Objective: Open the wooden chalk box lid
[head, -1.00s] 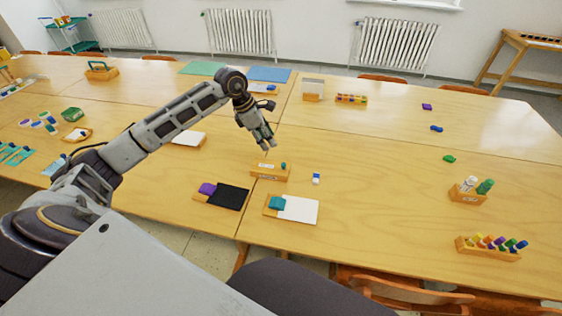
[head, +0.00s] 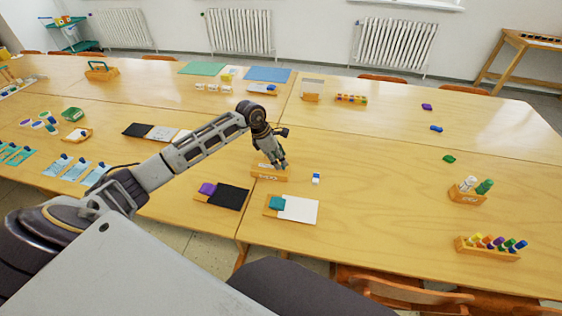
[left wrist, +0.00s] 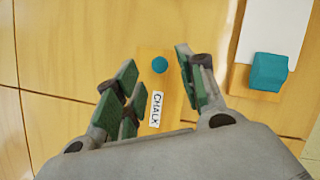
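The wooden chalk box (head: 268,175) sits on the table in the middle of the head view. My right gripper is not in view.
A blue-and-white eraser (head: 316,178) lies just right of the box. Nearer me are a board with a teal block (head: 276,203) and a black sheet with a purple block (head: 207,188). Racks of bottles (head: 488,250) stand at the right.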

